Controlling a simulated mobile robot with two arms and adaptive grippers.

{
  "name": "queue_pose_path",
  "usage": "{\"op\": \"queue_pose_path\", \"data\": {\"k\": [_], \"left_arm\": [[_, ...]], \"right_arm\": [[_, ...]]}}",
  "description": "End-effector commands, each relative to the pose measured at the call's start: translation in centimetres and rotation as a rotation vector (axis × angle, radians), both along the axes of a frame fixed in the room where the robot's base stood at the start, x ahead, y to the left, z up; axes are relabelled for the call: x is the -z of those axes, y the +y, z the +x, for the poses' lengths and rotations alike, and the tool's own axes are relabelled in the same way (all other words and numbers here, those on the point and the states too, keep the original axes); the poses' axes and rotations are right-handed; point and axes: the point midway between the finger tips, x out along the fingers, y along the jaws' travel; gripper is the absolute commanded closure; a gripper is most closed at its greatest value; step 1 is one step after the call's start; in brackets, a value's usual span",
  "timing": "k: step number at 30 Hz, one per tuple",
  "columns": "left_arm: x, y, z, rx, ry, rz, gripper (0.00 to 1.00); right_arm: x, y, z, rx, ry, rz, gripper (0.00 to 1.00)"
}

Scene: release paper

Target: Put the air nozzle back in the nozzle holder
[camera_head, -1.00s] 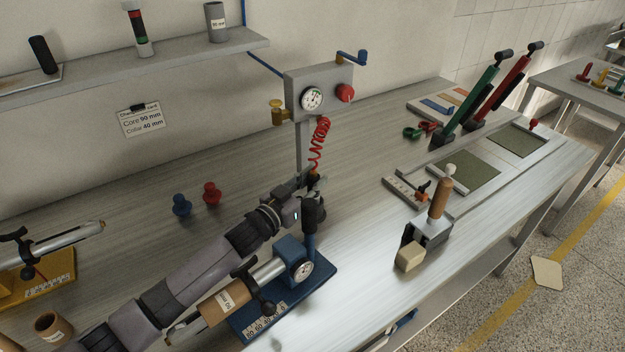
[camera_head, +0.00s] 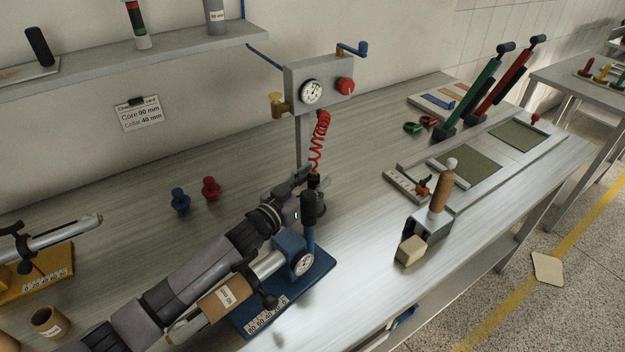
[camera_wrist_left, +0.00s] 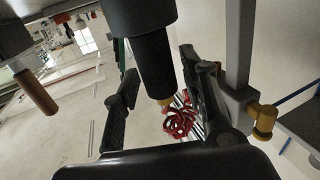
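My left gripper (camera_head: 307,178) is at the nozzle's upper part. In the left wrist view the nozzle (camera_wrist_left: 156,65) appears between the two spread fingers of the gripper (camera_wrist_left: 160,85), with gaps on both sides. The red coil (camera_wrist_left: 180,118) shows beyond the brass tip. I cannot make out a separate nozzle holder. My right gripper is out of view.
The regulator box (camera_head: 315,82) stands on a grey column close behind the gripper. A wooden-handled tool (camera_head: 428,235) is to the right. The bench between the regulator and the wooden-handled tool is mostly clear.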

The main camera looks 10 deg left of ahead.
Motion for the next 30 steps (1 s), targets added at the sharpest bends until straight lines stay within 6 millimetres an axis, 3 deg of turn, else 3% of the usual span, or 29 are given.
{"op": "queue_pose_path", "data": {"k": [14,24,30], "left_arm": [[-0.7,0.1,0.0,0.0,-0.002,0.001,0.53],[-6.9,0.0,0.0,0.001,-0.004,0.001,0.53],[-9.4,0.0,0.0,0.0,-0.002,0.001,0.53]], "right_arm": [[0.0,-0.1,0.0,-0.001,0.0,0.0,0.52],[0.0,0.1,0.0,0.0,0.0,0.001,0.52],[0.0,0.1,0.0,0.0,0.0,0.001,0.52]]}}
